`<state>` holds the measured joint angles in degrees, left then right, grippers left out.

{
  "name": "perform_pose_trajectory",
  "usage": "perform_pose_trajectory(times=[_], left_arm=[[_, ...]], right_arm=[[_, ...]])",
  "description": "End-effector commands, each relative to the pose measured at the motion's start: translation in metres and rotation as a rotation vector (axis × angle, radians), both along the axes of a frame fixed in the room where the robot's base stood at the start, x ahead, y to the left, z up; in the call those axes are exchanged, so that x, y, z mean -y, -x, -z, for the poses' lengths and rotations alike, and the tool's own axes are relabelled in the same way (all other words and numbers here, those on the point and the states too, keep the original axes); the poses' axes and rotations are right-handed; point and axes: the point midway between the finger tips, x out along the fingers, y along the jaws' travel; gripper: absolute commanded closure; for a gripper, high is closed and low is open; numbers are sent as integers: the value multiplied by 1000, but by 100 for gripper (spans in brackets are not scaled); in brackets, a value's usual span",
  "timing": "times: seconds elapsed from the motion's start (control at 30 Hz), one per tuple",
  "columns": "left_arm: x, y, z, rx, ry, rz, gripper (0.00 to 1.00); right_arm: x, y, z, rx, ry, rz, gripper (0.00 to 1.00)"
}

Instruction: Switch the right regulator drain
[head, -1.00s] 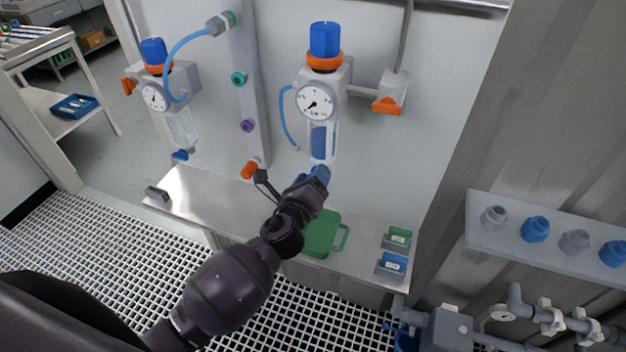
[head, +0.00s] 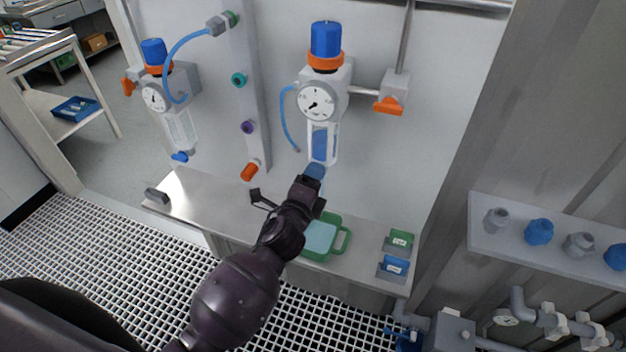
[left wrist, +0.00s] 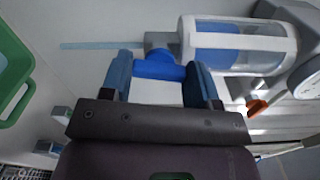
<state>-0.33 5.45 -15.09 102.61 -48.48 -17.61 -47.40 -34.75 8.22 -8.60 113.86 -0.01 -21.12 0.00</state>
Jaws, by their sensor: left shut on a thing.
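The right regulator (head: 322,82) hangs on the white panel, with a blue knob, orange collar, dial gauge and clear bowl (head: 332,150) holding blue. Its blue drain (left wrist: 155,67) sits below the bowl. In the left wrist view, the drain's blue handle lies between the fingers of my left gripper (left wrist: 157,80), which is shut on it. In the head view my left gripper (head: 312,182) covers most of the drain. A thin pale-blue stream (left wrist: 95,45) runs from the drain outlet. The green tray (head: 341,238) below has pale blue inside. My right gripper is not in view.
The left regulator (head: 155,98) hangs on the same panel, its drain shut off from my arm by distance. Blue and green small bins (head: 392,267) stand on the steel shelf (head: 215,208). A side shelf (head: 560,252) with several fittings is at right.

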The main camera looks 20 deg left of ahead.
Motion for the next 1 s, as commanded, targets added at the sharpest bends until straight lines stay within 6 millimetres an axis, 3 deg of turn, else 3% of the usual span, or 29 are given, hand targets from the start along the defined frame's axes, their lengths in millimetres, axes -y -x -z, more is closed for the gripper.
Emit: perform_pose_trajectory(times=[0.43,0.47,0.6,1.0], left_arm=[[-1,0,-1,1,13,-1,68],[-1,0,-1,1,13,-1,43],[0,0,0,1,13,-1,22],[0,5,1,-1,11,0,19]], right_arm=[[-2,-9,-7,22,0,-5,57],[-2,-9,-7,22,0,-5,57],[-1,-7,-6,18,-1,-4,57],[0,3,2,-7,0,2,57]])
